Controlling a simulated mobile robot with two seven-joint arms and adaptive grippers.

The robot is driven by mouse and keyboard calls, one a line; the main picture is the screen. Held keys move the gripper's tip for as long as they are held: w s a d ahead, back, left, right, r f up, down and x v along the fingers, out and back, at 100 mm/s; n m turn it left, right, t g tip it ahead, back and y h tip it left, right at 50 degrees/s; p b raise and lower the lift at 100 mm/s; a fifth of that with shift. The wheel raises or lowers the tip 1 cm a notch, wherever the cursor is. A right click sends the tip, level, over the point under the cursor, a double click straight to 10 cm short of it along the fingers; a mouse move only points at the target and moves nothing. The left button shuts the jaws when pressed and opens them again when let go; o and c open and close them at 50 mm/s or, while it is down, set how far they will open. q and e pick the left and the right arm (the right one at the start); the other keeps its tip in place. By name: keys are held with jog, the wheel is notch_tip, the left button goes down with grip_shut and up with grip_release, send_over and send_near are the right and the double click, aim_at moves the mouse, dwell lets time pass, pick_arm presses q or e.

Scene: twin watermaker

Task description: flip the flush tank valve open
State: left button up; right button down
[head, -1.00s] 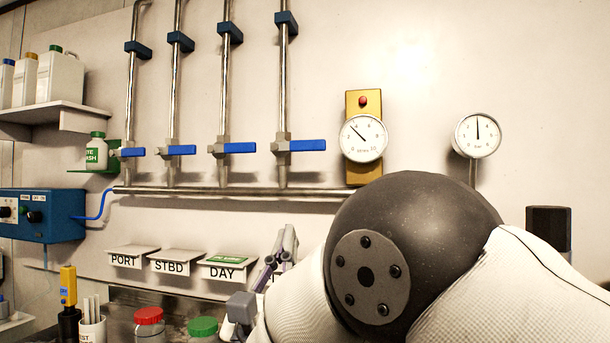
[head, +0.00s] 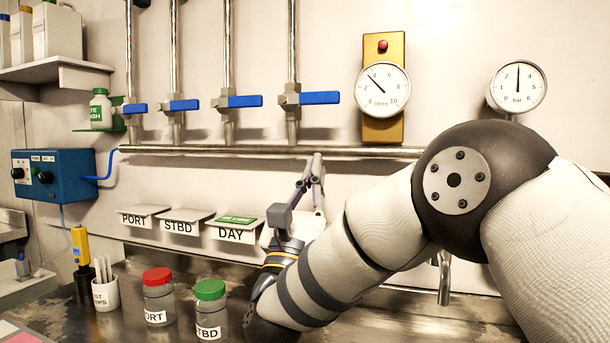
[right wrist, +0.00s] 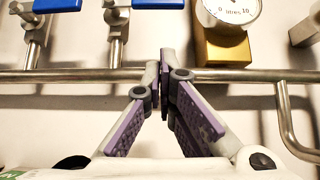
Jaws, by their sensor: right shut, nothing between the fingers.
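Several valves with blue lever handles sit on vertical pipes above a horizontal pipe. All handles lie level, across their pipes, pointing right. The rightmost valve (head: 310,98) stands above my right gripper (head: 316,158); no name shows on it, and the sign spot below it is hidden by my gripper. In the right wrist view, its blue handle (right wrist: 158,3) is cut by the top edge. My right gripper, fingers up, is shut and empty in front of the horizontal pipe, below and slightly right of that valve, apart from the handle. My left gripper is out of view.
A round gauge on a yellow plate (head: 396,128) and a bar gauge (head: 517,87) are right of the valves. The horizontal pipe (head: 220,150) runs below them. PORT, STBD and DAY signs (head: 237,234) sit lower. Jars (head: 209,308) and a tap (head: 445,280) are at the counter.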

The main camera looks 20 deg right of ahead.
aim_at(308, 99)
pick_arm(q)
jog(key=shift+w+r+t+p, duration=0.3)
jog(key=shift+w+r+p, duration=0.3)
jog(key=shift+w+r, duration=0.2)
pick_arm(e)
notch_tip(308, 99, up, 8)
jog(key=w+d, duration=0.2)
jog(key=w, duration=0.1)
jog(key=shift+f, duration=0.25)
jog(key=shift+f, duration=0.1)
